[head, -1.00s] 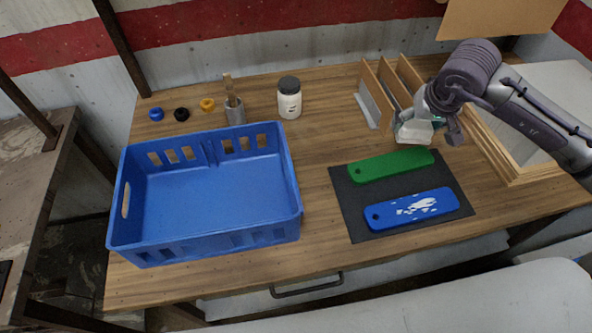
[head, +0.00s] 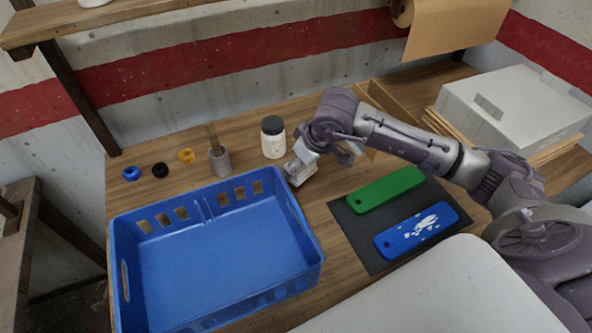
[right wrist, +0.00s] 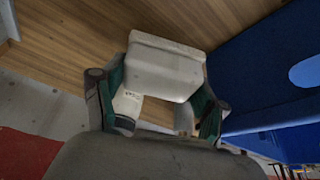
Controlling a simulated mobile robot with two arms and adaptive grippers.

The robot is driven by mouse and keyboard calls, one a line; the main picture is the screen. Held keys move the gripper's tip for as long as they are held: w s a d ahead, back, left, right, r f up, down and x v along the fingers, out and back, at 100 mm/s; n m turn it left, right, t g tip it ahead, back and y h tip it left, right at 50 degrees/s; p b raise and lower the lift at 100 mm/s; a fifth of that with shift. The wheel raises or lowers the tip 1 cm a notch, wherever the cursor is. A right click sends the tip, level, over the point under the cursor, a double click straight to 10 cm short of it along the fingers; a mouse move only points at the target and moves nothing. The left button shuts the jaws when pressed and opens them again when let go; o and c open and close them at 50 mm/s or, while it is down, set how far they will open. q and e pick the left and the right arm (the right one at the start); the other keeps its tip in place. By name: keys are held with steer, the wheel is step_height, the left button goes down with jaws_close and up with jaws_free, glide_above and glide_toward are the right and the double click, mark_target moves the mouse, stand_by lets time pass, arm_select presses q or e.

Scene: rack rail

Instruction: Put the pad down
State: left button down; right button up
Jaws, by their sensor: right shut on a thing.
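The pad (head: 299,174) is a small pale block. My right gripper (head: 303,163) is shut on it, between the white jar (head: 273,137) and the back right corner of the blue crate (head: 310,236). In the right wrist view the pad (right wrist: 165,66) sits between the two fingers (right wrist: 160,95), with wooden table behind it and the crate (right wrist: 262,62) to its right. I cannot tell whether the pad touches the table. My left gripper is not in view.
A dark mat (head: 364,242) carries a green bar (head: 385,189) and a blue bar (head: 415,231) with white flakes. A metal cup (head: 220,162) and small coloured rings (head: 160,170) stand behind the crate. Wooden dividers (head: 378,103) stand behind my arm.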

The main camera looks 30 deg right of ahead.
steer(key=shift+w+a+f, duration=0.2)
steer(key=shift+w+a, duration=0.05)
steer(key=shift+f, duration=0.25)
step_height(320, 180, down, 3)
steer(key=shift+f+p, duration=0.15)
steer(key=shift+p, duration=0.55)
steer(key=shift+f, duration=0.2)
steer(key=shift+f+b, duration=0.2)
steer(key=shift+b, duration=0.1)
steer(key=o, duration=0.9)
steer(key=shift+r, duration=0.1)
steer(key=shift+c, duration=0.2)
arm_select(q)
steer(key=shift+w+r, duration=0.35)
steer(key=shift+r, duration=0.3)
